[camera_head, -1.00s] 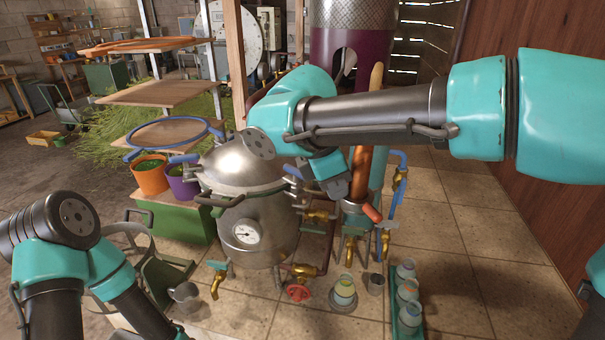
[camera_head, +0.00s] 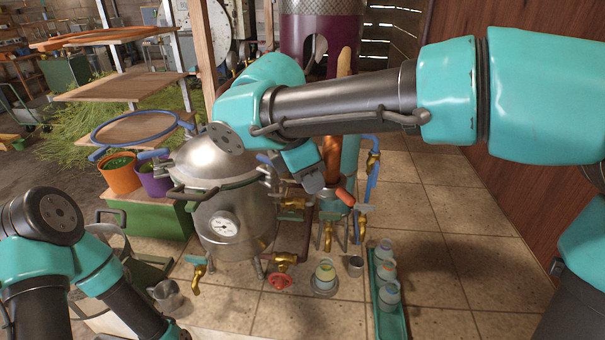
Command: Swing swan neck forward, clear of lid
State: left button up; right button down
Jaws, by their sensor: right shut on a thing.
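The still pot (camera_head: 238,215) stands upright left of centre, its domed steel lid (camera_head: 205,160) on top and a round gauge on its front. My right arm crosses in front of the space above the pot's right side. My right gripper (camera_head: 316,184) points down just right of the lid and is shut. An orange-red handle (camera_head: 345,196) sticks out beside its fingertips. A copper pipe (camera_head: 331,155), which seems to be part of the swan neck, shows below my arm. The rest of the neck is hidden behind the arm. My left arm is at the lower left, its gripper out of frame.
Brass taps (camera_head: 328,235) and a blue pipe (camera_head: 372,180) stand right of the pot. A green tray (camera_head: 391,315) of jars, a small cup (camera_head: 355,266) and a metal jug (camera_head: 166,293) are in front. Tiled floor at the right is clear.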

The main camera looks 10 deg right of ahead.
jog(key=a+r, duration=0.7)
jog(key=r, duration=0.2)
jog(key=shift+a+r, duration=0.15)
jog(key=shift+a, duration=0.1)
jog(key=shift+s, duration=0.1)
